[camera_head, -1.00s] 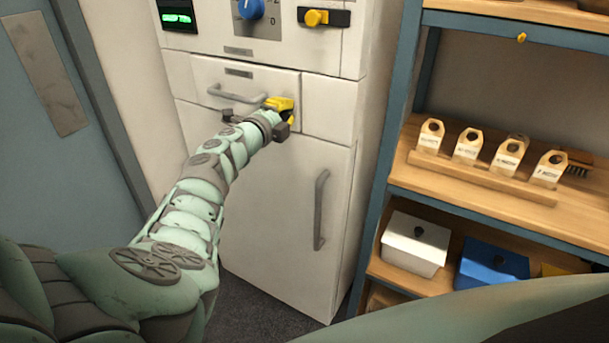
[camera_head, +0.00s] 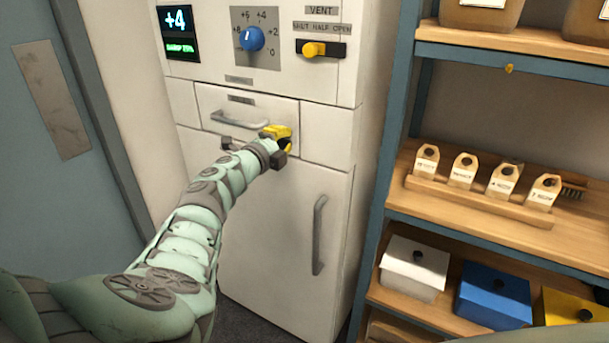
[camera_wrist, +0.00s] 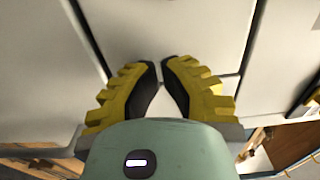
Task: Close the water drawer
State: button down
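The water drawer (camera_head: 222,100) is a wide, pale front with a grey bar handle (camera_head: 238,119) and a small label, set in the white cabinet under the control panel. Its front looks flush, or nearly so, with the panel beside it. My gripper (camera_head: 278,132), with yellow and black fingers, is at the right part of the drawer front, right of the handle and not on it. In the wrist view my gripper (camera_wrist: 161,62) has its fingertips together with nothing between them, facing pale panels and their seams. Whether the tips touch the front I cannot tell.
Below is a cabinet door with a vertical handle (camera_head: 319,235). Above are a display (camera_head: 178,33), a blue knob (camera_head: 252,38) and a yellow vent slider (camera_head: 314,49). A shelf (camera_head: 480,225) with tags and lidded boxes stands at right. A blue-grey door (camera_head: 45,190) is at left.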

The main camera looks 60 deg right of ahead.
jog(key=a, duration=1.2)
jog(key=shift+s+a, duration=0.25)
jog(key=shift+s, duration=0.2)
